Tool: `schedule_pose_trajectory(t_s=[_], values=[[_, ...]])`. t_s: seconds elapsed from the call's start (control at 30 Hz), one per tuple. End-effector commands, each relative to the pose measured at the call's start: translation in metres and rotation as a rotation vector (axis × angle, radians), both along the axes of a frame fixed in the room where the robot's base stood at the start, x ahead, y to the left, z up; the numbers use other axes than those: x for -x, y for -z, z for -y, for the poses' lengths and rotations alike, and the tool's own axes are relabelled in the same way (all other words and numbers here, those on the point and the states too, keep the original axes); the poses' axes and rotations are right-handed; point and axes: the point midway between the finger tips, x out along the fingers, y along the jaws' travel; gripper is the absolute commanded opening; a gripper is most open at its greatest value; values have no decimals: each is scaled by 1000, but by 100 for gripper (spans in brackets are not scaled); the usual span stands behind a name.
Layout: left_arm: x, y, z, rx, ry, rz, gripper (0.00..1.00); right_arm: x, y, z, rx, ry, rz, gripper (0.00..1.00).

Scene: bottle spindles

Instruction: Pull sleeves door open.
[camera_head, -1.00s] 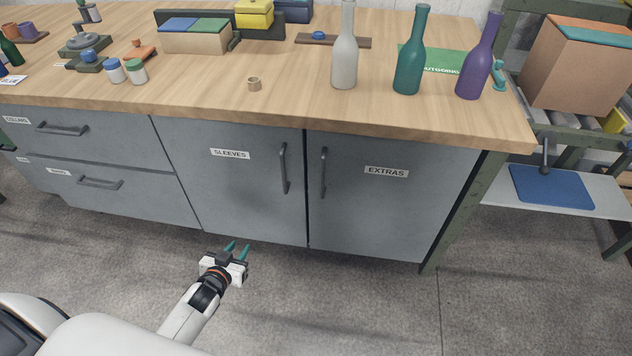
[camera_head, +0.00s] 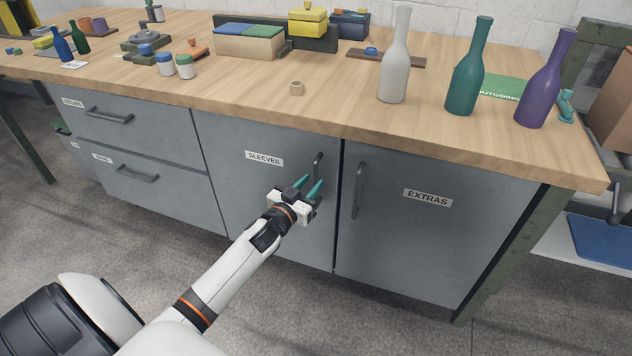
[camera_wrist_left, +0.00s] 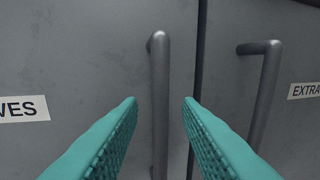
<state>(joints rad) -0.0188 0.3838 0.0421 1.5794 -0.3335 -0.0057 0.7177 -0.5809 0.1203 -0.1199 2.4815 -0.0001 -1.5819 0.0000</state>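The grey sleeves door (camera_head: 256,196) is shut under the bench top, with its white SLEEVES label (camera_head: 264,158). Its dark vertical bar handle (camera_head: 318,172) is near the door's right edge. My left gripper (camera_head: 309,186) is in front of this door, at the handle. In the left wrist view, the teal fingers of my left gripper (camera_wrist_left: 160,130) are spread apart, with the sleeves handle (camera_wrist_left: 159,90) showing between them. I cannot tell whether the fingers are on both sides of the bar. My right gripper is not in view.
The extras door (camera_head: 430,235), shut, is just right, with its own handle (camera_head: 359,190) close to the sleeves handle. Drawers (camera_head: 150,140) are on the left. Bottles stand on the bench top (camera_head: 330,100). The floor in front is clear.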

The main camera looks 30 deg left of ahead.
Motion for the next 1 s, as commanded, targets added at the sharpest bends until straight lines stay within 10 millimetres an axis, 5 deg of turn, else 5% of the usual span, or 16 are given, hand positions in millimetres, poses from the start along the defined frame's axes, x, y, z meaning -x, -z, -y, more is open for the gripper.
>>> schedule_pose_trajectory(t_s=[0.2,0.57,0.77,1.0], values=[[-26,1,-1,0,0,0,32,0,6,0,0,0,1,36],[-30,0,-1,0,0,-1,32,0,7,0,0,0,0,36],[-30,0,-1,0,0,-1,0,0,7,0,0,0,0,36],[-30,0,-1,0,0,-1,0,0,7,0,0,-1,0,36]])
